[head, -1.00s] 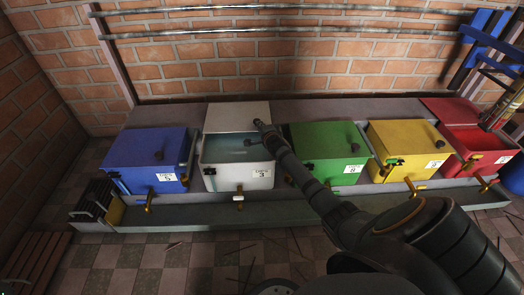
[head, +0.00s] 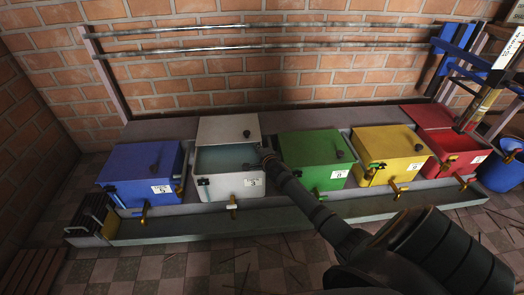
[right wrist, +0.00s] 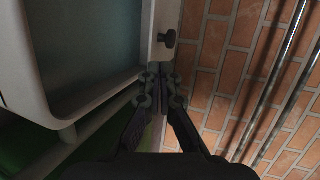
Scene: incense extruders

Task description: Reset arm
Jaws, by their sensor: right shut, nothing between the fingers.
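My right gripper (head: 264,152) is shut and empty at the right edge of the white box (head: 228,189), in front of its raised lid (head: 226,128). The lid stands open at the back, with a dark round knob (head: 247,134) near its right side. The box's open top shows a bluish inside. In the right wrist view the closed fingers (right wrist: 162,72) point toward the knob (right wrist: 167,38) and appear apart from it. The white box's rim (right wrist: 95,95) fills the left there. My left gripper is not in view.
A blue box (head: 140,170) stands left of the white one. A green box (head: 315,158), a yellow box (head: 395,150) and an open red box (head: 450,145) stand to the right. Metal rails (head: 270,50) run along the brick wall. The tiled floor in front has scattered thin sticks.

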